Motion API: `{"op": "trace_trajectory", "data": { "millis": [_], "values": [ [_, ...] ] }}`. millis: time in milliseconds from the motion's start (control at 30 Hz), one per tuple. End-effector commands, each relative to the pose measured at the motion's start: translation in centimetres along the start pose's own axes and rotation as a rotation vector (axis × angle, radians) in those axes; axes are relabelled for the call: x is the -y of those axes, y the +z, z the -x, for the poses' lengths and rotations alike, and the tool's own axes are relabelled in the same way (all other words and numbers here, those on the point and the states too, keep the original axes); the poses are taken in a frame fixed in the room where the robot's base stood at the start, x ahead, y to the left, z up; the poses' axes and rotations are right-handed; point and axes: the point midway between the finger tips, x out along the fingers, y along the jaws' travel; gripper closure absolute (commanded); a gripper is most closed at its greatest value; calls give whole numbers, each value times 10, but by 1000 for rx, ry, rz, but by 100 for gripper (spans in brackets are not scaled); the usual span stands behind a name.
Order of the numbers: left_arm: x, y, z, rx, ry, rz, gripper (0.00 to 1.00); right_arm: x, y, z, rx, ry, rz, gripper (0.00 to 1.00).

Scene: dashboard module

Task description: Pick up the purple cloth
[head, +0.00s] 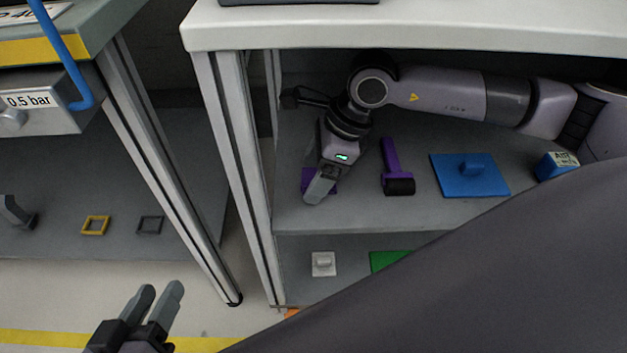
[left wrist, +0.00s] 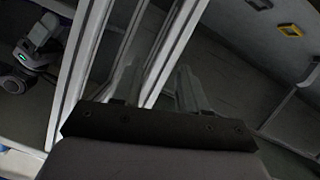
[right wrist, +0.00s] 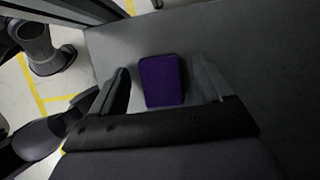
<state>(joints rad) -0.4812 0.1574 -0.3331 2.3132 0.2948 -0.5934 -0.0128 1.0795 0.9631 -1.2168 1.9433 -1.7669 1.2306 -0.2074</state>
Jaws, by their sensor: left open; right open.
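The purple cloth (right wrist: 161,80) lies flat on the grey shelf, seen in the right wrist view as a small dark purple rectangle. It lies between the two open fingers of my right gripper (right wrist: 163,88), with a gap to each side. In the head view the cloth (head: 331,187) is mostly hidden behind the right gripper (head: 320,188). I cannot tell whether the fingers touch the shelf. My left gripper (head: 160,303) is open and empty at the lower left, away from the shelf; its fingers also show in the left wrist view (left wrist: 160,88).
On the same shelf, a purple-handled roller (head: 397,168), a blue plate with a grip (head: 470,174) and a blue box (head: 557,165) stand to the right. The cabinet post (head: 236,175) is left of the right gripper. The worktop (head: 420,28) is above the arm.

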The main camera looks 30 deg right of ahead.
Motion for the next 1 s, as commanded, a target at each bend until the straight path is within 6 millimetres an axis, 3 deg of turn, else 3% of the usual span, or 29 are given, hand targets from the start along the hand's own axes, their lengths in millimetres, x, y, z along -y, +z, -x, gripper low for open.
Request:
{"op": "trace_trajectory", "data": {
  "millis": [133, 300, 733, 933, 1000],
  "values": [
    [0, -1, 0, 0, -1, 0, 57, 0, 0, 1, 0, 0, 0, 25],
    [0, -1, 0, 1, -1, 0, 57, 0, 0, 1, 0, 0, -1, 80],
    [-2, -3, 2, 5, 4, 8, 57, 0, 3, 7, 1, -1, 0, 81],
    [-8, -4, 0, 38, 19, 51, 57, 0, 11, 26, 2, -1, 1, 81],
    [-2, -8, 1, 40, -14, 24, 57, 0, 16, 37, 1, -1, 1, 81]
  ]
}}
